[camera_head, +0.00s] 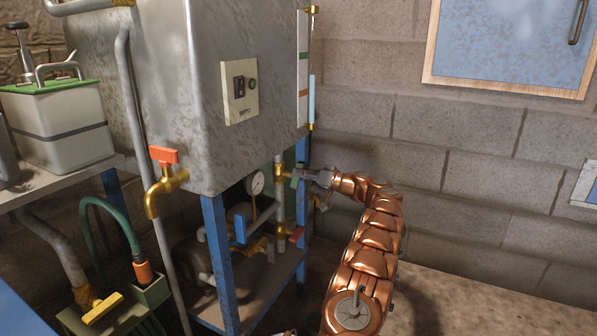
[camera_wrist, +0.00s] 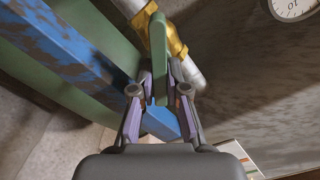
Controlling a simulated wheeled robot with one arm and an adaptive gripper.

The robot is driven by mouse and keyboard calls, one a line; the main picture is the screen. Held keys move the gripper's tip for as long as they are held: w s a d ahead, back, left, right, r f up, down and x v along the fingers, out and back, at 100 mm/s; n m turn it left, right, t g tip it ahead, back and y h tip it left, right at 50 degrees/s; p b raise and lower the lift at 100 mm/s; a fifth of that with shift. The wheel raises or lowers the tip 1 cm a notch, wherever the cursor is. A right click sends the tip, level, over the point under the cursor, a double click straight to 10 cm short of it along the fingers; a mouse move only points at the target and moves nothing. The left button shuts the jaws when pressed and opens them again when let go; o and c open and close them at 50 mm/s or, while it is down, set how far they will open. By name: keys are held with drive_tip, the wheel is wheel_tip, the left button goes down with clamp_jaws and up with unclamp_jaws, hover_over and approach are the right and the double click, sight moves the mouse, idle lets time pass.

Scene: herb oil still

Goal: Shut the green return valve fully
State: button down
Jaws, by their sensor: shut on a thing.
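The green return valve shows in the wrist view as a flat green handle (camera_wrist: 159,52) on a brass body (camera_wrist: 176,42) set in a grey pipe. My gripper (camera_wrist: 160,92) has its two fingers on either side of the handle's near end and is shut on it. In the head view the green handle (camera_head: 295,178) is small, beside the brass fitting on the upright pipe under the tank. My gripper (camera_head: 311,176) reaches it from the right. The fingertip contact is too small to make out there.
A blue frame post (camera_head: 218,262) stands left of the valve, below the grey tank (camera_head: 180,90). A pressure gauge (camera_head: 257,183) and a red-handled valve (camera_head: 296,235) are close by. An orange-handled tap (camera_head: 164,155) is at the tank's front. Floor at right is clear.

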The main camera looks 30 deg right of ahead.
drive_tip(key=m+p, duration=0.3)
drive_tip(key=m, duration=0.3)
drive_tip(key=shift+w+p, duration=0.15)
drive_tip(key=shift+p, duration=0.25)
drive_tip(key=shift+f+m+p, duration=0.2)
drive_tip(key=shift+m+p, duration=0.4)
drive_tip(key=shift+m, duration=0.6)
drive_tip(key=shift+f+m+p, duration=0.15)
drive_tip(key=shift+m+p, duration=0.45)
drive_tip(key=shift+m, duration=0.6)
drive_tip(key=shift+f, duration=0.1)
drive_tip(key=c, duration=1.3)
unclamp_jaws()
drive_tip(key=shift+o, duration=0.6)
drive_tip(key=shift+d, duration=0.15)
